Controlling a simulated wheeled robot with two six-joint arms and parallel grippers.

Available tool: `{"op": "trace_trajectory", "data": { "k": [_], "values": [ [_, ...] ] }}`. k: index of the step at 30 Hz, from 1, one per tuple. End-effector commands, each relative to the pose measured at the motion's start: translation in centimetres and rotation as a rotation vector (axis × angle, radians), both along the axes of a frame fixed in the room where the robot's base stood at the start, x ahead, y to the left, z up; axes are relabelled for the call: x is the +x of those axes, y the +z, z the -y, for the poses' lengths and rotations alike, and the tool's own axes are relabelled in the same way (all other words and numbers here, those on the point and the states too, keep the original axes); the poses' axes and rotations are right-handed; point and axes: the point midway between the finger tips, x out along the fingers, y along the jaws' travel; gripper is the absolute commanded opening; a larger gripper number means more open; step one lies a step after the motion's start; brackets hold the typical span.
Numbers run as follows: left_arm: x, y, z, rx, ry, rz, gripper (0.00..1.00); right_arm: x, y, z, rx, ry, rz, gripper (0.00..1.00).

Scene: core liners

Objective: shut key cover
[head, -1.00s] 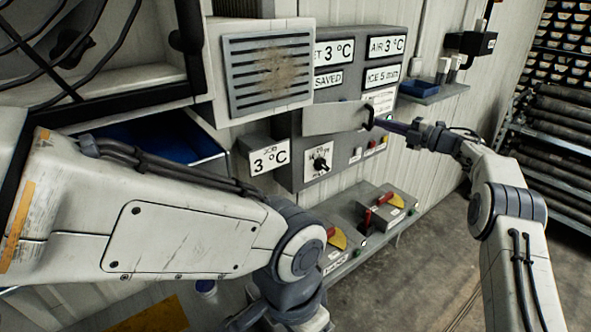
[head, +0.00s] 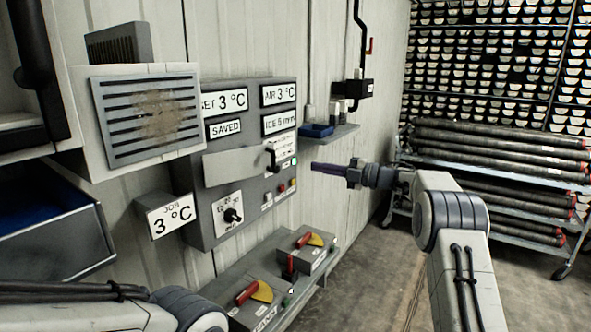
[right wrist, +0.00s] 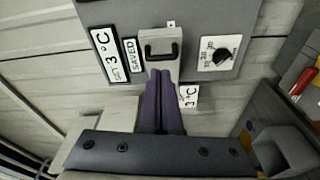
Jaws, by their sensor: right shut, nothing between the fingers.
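The key cover (head: 235,163) is a plain grey plate with a black bar handle (head: 272,156) near its right end. It is at the control panel, between the displays and the dial; how far it stands out from the panel I cannot tell. It also shows in the right wrist view (right wrist: 160,72), with the handle (right wrist: 162,50) beyond my fingertips. My right gripper (head: 314,167) is shut and empty, its dark purple fingers (right wrist: 163,104) together. In the head view it is to the right of the handle, apart from it. My left gripper is out of view.
The control panel (head: 195,205) carries displays, a dial (head: 232,214) and small buttons. Below it, a ledge bears red-handled levers (head: 248,292). A small shelf with a blue tray (head: 317,130) is at right. Racks of core liners (head: 500,150) stand behind my right arm.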

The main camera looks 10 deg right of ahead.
Motion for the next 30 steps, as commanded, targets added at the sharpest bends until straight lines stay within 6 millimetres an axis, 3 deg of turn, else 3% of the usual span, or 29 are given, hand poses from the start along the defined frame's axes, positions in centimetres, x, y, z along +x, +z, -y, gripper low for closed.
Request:
{"op": "trace_trajectory", "data": {
  "k": [6, 15, 23, 30],
  "values": [
    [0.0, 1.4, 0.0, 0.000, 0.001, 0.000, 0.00, -1.9, 1.9, -0.9, 0.317, -0.098, -0.405, 0.00],
    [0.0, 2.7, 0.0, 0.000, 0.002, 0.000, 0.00, -6.1, 1.2, -1.5, 0.755, -0.238, -0.921, 0.00],
    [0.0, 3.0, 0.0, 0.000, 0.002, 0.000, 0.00, -7.7, 0.4, -1.7, 0.900, -0.285, -1.078, 0.00],
    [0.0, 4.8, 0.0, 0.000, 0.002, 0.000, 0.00, -5.3, 0.6, -3.8, 0.899, -0.283, -1.082, 0.00]
  ]
}}
